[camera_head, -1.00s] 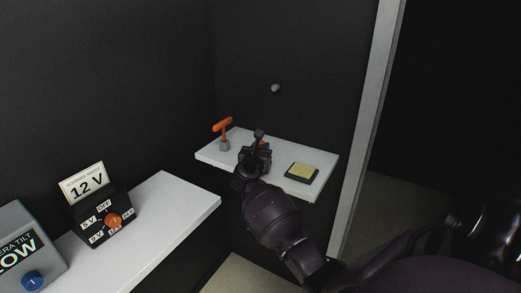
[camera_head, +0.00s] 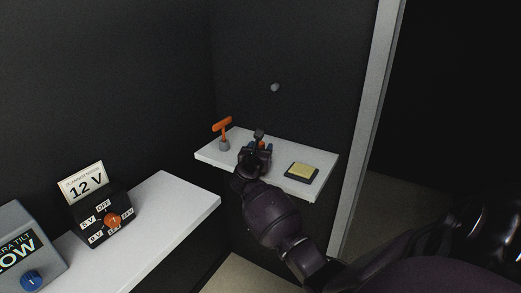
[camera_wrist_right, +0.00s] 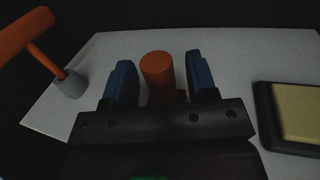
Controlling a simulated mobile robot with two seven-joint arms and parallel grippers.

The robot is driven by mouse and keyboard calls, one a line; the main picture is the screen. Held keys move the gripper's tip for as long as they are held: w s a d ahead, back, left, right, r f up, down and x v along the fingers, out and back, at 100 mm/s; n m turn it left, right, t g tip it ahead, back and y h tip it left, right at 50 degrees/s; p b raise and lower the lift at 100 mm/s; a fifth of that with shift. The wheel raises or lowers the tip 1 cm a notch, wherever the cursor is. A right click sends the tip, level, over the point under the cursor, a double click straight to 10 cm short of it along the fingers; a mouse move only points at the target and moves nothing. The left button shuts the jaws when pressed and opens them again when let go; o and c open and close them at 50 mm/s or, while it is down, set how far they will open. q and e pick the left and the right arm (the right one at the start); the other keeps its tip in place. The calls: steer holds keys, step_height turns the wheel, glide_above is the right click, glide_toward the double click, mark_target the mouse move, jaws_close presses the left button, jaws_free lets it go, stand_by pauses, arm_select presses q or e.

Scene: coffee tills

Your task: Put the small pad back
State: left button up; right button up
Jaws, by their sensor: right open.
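A small yellow pad (camera_head: 302,169) lies in a dark, shallow square holder (camera_head: 289,176) on the white shelf. The pad also shows at the right edge of the right wrist view (camera_wrist_right: 300,112). My right gripper (camera_head: 262,147) is over the middle of the shelf, left of the pad. In the right wrist view its two blue fingers (camera_wrist_right: 160,80) are apart, one on each side of an upright orange cylinder (camera_wrist_right: 158,78). Contact with the cylinder cannot be told, and its lower part is hidden by the gripper body. My left gripper is not in view.
An orange T-handle (camera_head: 222,125) in a grey base stands at the shelf's left end. The white shelf (camera_head: 210,156) is backed by dark walls. A white counter (camera_head: 176,207) at left holds a black dial box (camera_head: 96,225) marked 12 V and a grey box (camera_head: 28,252).

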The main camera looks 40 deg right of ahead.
steer(key=v, duration=1)
steer(key=shift+s+a, duration=0.25)
steer(key=shift+a, duration=0.05)
